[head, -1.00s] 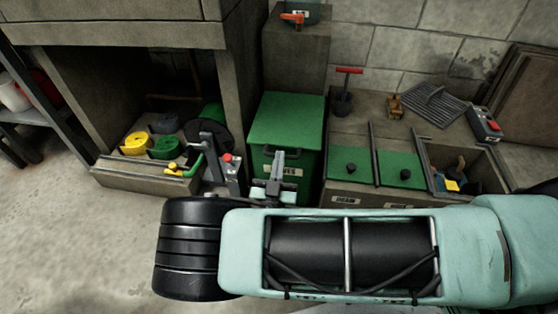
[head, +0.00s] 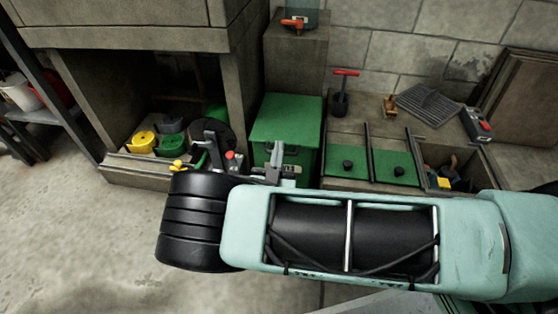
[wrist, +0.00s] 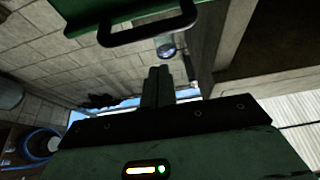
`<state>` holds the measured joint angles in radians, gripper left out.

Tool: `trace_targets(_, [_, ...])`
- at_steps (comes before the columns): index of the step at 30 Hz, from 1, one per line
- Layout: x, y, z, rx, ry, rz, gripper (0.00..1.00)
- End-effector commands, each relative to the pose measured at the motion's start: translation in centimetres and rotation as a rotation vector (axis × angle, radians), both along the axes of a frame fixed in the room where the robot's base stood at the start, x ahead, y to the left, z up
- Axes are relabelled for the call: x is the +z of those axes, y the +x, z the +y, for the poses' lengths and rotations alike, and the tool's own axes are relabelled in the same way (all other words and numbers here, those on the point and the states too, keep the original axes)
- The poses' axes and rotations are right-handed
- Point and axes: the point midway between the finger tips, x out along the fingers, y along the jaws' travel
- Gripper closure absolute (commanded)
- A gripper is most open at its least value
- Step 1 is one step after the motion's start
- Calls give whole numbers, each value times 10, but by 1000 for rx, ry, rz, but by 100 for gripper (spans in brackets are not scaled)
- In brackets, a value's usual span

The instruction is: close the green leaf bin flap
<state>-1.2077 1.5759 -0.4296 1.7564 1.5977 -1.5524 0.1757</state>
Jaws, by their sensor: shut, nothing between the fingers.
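The green leaf bin (head: 256,152) stands against the concrete block at the middle of the head view. Its green flap (head: 287,118) is on top; I cannot tell whether it is fully down. My gripper (head: 276,156) is in front of the bin's upper front, and my arm hides the bin's lower part. In the wrist view a green panel with a black bar handle (wrist: 148,29) is at the top edge, beyond my gripper (wrist: 158,74). The fingers are shut, with nothing between them, and look apart from the handle.
Green-lidded compartments (head: 348,178) and an open compartment with mixed items (head: 445,172) are to the right. A red-handled tool (head: 343,90) stands behind them. The floor at left is clear.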

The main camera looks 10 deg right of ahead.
Motion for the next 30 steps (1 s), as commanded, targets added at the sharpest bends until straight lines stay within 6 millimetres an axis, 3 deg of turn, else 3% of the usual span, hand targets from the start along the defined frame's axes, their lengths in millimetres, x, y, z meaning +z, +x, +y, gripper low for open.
trace_targets(18, [-42,-71,29,0,-1,-3,100])
trace_targets(30, [-48,-80,33,-2,2,-2,100])
